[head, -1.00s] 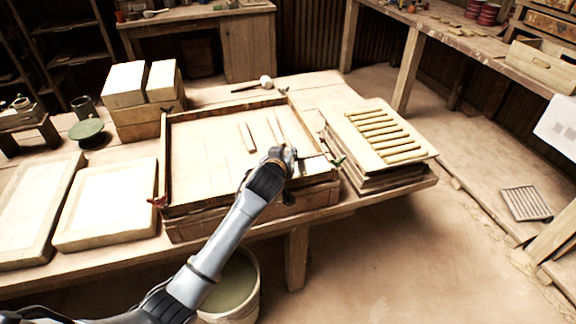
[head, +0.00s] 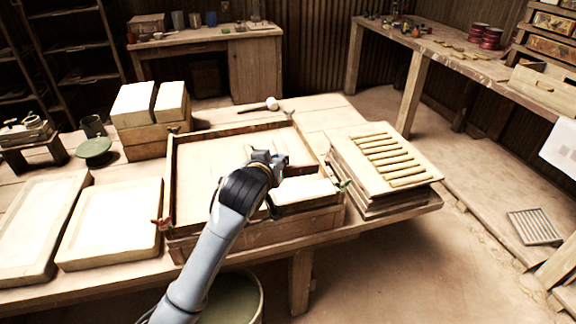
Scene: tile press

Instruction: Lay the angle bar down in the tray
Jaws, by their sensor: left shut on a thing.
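The tray (head: 205,160) is a shallow wooden frame with a pale floor, standing on the workbench in the middle of the head view. My left gripper (head: 274,161) is over the tray, right of its middle, with the arm reaching in from the lower left. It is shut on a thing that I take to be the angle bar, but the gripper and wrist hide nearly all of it. I cannot tell whether the bar touches the tray floor. My right gripper is not in view.
A stack of boards with several rods on top (head: 385,160) stands close to the tray's right side. Two pale slabs (head: 110,220) lie at the left. White blocks on a wooden base (head: 150,135) stand behind left, and a mallet (head: 270,104) lies behind the tray.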

